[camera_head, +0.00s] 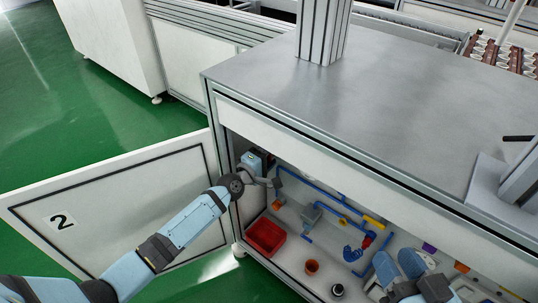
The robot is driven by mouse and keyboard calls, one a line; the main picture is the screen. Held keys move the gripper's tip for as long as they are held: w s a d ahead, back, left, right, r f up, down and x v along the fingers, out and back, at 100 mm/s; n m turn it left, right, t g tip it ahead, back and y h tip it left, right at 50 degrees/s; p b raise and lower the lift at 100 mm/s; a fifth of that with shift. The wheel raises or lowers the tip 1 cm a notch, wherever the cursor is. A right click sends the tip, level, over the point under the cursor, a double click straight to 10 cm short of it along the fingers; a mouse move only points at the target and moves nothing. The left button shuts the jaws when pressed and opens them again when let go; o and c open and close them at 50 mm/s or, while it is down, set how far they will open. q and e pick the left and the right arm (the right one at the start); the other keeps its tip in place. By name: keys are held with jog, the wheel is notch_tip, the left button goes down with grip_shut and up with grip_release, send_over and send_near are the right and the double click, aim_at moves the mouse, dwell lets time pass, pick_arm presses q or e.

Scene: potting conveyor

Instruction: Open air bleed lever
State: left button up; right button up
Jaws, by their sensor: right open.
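The open cabinet under the steel table holds blue pipes (295,178), with a yellow handle-like part (373,222) and a small red part (367,240) above a blue coiled hose (352,254). I cannot tell which small part is the air bleed lever. My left gripper (262,180) is at the cabinet's left side, by the upper pipe end; its fingers are too small to read. My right gripper (400,264) is open at the lower right, in front of the cabinet, apart from the yellow and red parts. My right arm hides part of the cabinet floor.
The cabinet door (110,195), marked 2, stands open to the left. The steel tabletop (400,110) overhangs the opening. Green floor is clear at left.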

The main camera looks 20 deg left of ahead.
jog(key=shift+s+f, duration=0.1)
jog(key=shift+f, duration=0.05)
pick_arm(q)
jog(key=o, duration=0.9)
pick_arm(e)
jog(key=shift+f, duration=0.1)
pick_arm(q)
jog(key=p+v, duration=0.2)
jog(key=v, duration=1.1)
jog(key=shift+s+a+r+p, duration=0.1)
jog(key=shift+s+p, duration=0.25)
jog(key=shift+s, duration=0.05)
pick_arm(e)
jog(key=shift+m+t, duration=0.3)
jog(key=shift+t, duration=0.6)
notch_tip(320, 180, up, 4)
jog(key=shift+d+r, duration=0.1)
jog(key=shift+r, duration=0.1)
jog(key=shift+f, duration=0.15)
